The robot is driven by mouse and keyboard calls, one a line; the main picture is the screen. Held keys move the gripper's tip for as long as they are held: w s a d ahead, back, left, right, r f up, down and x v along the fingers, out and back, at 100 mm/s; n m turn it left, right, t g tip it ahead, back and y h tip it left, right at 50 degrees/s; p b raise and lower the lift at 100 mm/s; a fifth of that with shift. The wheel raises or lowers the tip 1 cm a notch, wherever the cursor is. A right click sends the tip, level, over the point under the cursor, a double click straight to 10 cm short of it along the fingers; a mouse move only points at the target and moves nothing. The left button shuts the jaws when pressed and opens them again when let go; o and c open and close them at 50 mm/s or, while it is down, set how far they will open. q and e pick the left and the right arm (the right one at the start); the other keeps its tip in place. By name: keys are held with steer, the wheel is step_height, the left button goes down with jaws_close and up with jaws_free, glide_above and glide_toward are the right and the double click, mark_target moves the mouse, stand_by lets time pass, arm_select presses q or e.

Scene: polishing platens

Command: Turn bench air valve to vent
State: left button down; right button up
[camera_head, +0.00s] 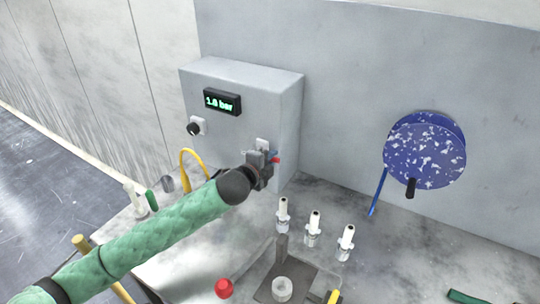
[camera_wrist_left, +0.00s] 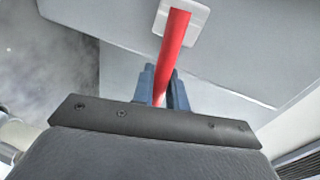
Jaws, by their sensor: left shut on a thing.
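The bench air valve has a red lever (camera_wrist_left: 172,42) on a white mounting plate (camera_wrist_left: 188,18), fixed to the grey control box (camera_head: 286,118). In the head view only a small red piece of the lever (camera_head: 276,160) shows beside my left gripper (camera_head: 267,158), and the white plate (camera_head: 262,143) shows just above. In the left wrist view the blue fingers of my left gripper (camera_wrist_left: 164,88) are shut around the red lever. The lever's lower end is hidden between the fingers and the gripper body. My right gripper is in neither view.
A lit green pressure display (camera_head: 222,102) and a black knob (camera_head: 194,128) sit on the box front. A yellow hose (camera_head: 188,152) curves nearby. Blue speckled discs (camera_head: 428,160) are at the wall.

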arm_select(q)
steer(key=shift+f+m, duration=0.3)
steer(key=shift+m, duration=0.2)
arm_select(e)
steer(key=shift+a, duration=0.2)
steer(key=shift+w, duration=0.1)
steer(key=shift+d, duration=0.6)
arm_select(q)
steer(key=c, duration=1.5)
jaws_free()
steer(key=shift+f, duration=0.1)
steer(key=shift+o, duration=0.2)
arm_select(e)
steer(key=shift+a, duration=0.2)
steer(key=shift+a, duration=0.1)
